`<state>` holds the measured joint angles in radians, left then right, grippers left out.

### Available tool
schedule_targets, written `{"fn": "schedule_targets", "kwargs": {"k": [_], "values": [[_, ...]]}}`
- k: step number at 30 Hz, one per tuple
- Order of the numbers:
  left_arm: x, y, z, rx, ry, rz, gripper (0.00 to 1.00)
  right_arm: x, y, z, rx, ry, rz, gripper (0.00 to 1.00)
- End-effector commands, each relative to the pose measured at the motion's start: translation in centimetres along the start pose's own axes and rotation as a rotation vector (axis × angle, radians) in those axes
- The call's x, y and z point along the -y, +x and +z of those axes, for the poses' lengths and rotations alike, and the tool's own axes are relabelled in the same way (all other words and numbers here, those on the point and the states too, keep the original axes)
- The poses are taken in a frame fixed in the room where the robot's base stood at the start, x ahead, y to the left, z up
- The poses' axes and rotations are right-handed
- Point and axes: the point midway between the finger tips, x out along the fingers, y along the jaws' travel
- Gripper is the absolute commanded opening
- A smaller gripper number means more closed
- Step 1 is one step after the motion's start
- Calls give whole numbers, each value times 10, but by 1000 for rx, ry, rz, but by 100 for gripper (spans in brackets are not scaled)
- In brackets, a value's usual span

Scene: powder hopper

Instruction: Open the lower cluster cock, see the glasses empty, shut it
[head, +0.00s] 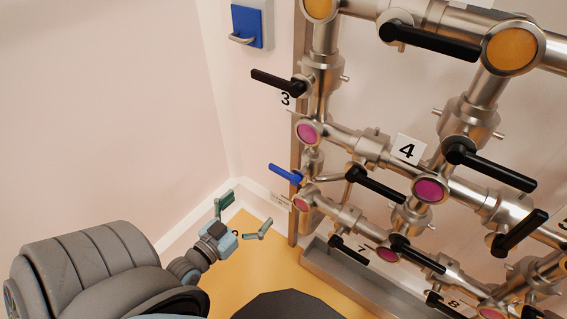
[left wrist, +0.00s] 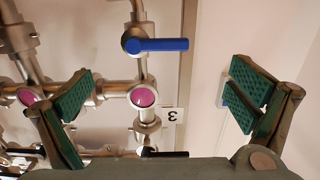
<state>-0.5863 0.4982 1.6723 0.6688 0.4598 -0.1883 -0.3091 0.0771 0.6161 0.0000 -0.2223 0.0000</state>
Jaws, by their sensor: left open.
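The cock with the blue lever (head: 285,174) is on the short pipe below label 3 at the left of the pipework. In the left wrist view, which looks upside down, the blue lever (left wrist: 160,45) lies crosswise to its pipe. Sight glasses show pink: one above the lever (head: 308,133), one below it (head: 302,204), others to the right (head: 430,189) and lower (head: 387,254). My left gripper (head: 243,218) is open and empty, left of and below the lever, apart from it. Its green-padded fingers (left wrist: 165,95) spread wide in the wrist view. My right gripper is out of view.
Black-levered cocks (head: 375,184) crowd the pipework to the right. Upper glasses show orange (head: 510,47). A blue wall fitting with a handle (head: 247,26) is at the top. A grey base ledge (head: 350,285) runs under the pipes. The space by the left wall is clear.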

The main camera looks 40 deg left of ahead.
Motion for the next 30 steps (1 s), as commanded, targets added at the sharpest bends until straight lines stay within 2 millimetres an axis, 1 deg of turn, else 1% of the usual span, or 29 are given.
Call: {"fn": "schedule_targets", "kwargs": {"k": [1, 3, 5, 8, 12, 15, 18, 22, 30], "values": [[-2, 3, -14, -31, -8, 7, 100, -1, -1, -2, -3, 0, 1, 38], [-3, 11, -20, -50, -13, 9, 100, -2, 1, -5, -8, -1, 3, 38], [-3, 22, -19, -52, -13, 9, 100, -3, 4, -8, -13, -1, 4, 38], [-4, 48, -19, -53, -14, 9, 100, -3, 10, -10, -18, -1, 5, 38], [-4, 91, -19, -52, -15, 9, 100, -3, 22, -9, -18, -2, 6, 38], [-5, 116, -19, -49, -14, 10, 100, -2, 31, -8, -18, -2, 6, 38], [-5, 133, -20, -49, -13, 10, 100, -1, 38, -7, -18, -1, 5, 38], [-5, 144, -22, -46, -14, 10, 100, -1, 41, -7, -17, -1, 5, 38], [-6, 147, -23, -44, -14, 11, 100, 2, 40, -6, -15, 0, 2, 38]]}}
